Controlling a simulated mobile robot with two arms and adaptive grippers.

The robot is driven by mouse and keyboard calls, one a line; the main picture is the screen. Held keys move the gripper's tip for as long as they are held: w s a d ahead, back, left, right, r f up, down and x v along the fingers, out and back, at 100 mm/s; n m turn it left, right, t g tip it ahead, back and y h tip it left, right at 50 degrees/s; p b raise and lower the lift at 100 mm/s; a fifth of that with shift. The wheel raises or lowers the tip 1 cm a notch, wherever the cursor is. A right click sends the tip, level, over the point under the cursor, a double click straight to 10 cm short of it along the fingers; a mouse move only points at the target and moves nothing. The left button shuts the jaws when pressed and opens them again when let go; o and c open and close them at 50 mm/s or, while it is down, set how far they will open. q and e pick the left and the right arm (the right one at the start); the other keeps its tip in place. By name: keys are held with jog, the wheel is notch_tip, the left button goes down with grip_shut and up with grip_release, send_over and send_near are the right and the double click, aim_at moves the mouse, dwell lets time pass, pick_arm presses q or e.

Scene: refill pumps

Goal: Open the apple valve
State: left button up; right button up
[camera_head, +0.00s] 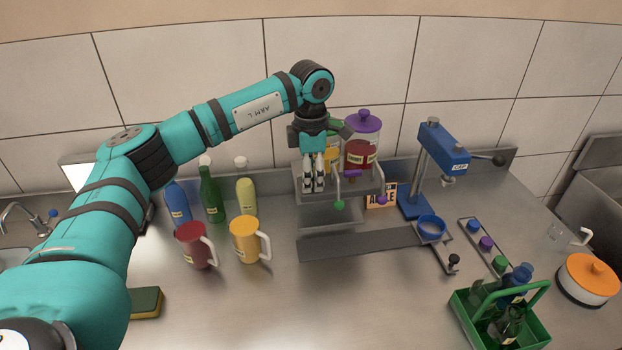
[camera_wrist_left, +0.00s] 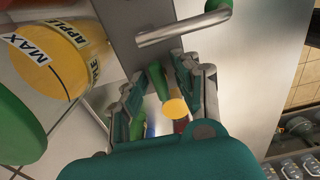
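The apple dispenser holds yellow liquid; in the head view it is mostly hidden behind my gripper, with a bit of yellow (camera_head: 331,155) and a green lid showing. In the left wrist view its yellow tank (camera_wrist_left: 60,55) carries APPLE and MAX labels. The apple valve is a metal lever with a green knob (camera_head: 339,204); its rod (camera_wrist_left: 185,28) crosses the top of the left wrist view. My left gripper (camera_head: 314,187) points down just left of the lever, apart from it. In the left wrist view its fingers (camera_wrist_left: 160,84) are spread with nothing between them.
A red-filled dispenser with a purple lid (camera_head: 363,125) and purple-knobbed lever (camera_head: 382,199) stands right of the apple one. A red mug (camera_head: 196,245) and yellow mug (camera_head: 247,239) stand front left, a blue press (camera_head: 444,148) right, a green crate (camera_head: 535,335) front right.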

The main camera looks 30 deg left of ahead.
pick_arm(q)
grip_shut()
jog(key=n, duration=0.4)
pick_arm(e)
jog(key=shift+s+d+r, duration=0.1)
jog(key=shift+s+d, duration=0.05)
jog(key=shift+s, duration=0.3)
pick_arm(q)
jog(key=n, duration=0.4)
jog(key=shift+p, duration=0.3)
pick_arm(e)
jog(key=shift+r, duration=0.15)
